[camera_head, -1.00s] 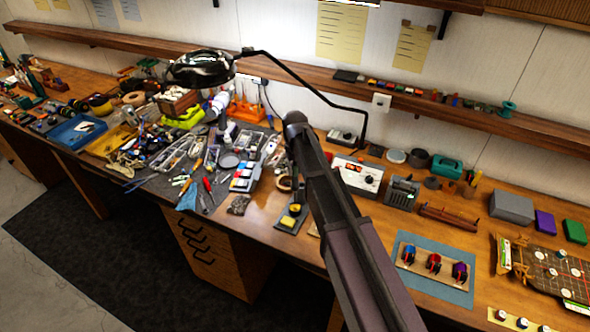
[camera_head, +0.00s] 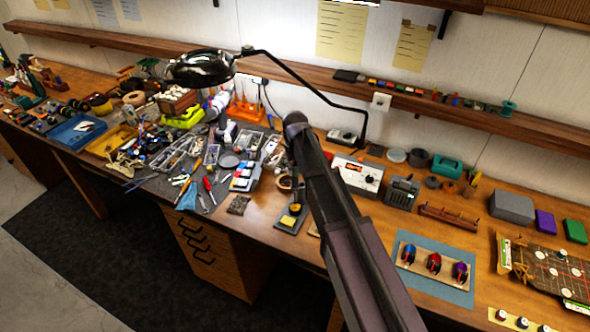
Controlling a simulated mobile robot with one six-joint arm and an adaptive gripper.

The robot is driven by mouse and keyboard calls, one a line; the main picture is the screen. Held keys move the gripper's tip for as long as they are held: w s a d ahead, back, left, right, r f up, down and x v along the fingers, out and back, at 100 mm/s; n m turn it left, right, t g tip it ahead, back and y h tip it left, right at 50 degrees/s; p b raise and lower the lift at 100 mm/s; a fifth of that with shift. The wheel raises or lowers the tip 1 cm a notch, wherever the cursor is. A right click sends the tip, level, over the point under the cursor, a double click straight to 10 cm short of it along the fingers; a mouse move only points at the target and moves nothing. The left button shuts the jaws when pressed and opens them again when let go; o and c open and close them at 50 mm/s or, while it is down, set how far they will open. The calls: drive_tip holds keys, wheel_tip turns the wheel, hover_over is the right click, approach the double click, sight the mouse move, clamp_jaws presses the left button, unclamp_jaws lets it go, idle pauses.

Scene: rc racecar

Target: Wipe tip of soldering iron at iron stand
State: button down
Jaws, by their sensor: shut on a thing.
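The iron stand (camera_head: 291,222) is a small dark base with yellow on it, near the front edge of the bench at the middle. My gripper (camera_head: 299,186) is a small dark shape at the end of my arm, just above and behind the stand. It is shut, but my dark arm partly hides it. The soldering iron it is shut on is too dark and small to make out. I cannot tell whether the tip touches the stand.
A magnifier lamp (camera_head: 203,68) reaches over the back left. Tools and part trays crowd the mat left of the stand. A little bare wood shows in front of the mat.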

drive_tip(key=shift+f+b, duration=0.5)
drive_tip(key=shift+f, duration=0.05)
idle(2.4)
drive_tip(key=shift+r, duration=0.15)
idle(0.8)
drive_tip(key=shift+r+p, duration=2.9)
drive_tip(key=shift+p, duration=0.15)
